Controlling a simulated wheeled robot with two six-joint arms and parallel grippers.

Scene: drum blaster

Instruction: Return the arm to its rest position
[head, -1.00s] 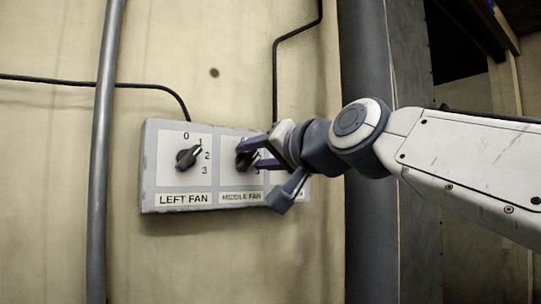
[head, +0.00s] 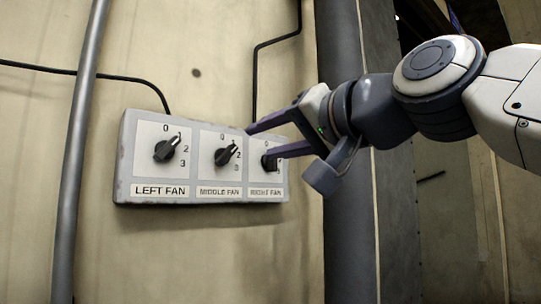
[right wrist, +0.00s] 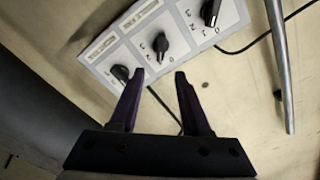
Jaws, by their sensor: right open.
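The fan control panel (head: 123,165) hangs on the wall, with three black knobs. The left fan knob (head: 165,151) and middle fan knob (head: 224,155) both point to the upper right, near 1. The right fan knob (head: 266,163) is partly hidden by a finger. My right gripper (head: 259,144) is open and empty, its purple fingers reaching over the panel's right part in the head view. In the right wrist view, the right gripper (right wrist: 160,74) has its fingers spread in front of the panel, with no knob between them. My left gripper is out of view.
A thin grey pipe (head: 75,190) runs up the wall left of the panel. A thick dark pipe (head: 347,230) stands right of it, behind my right arm. Black cables (head: 255,75) lead to the panel. The wall below the panel is bare.

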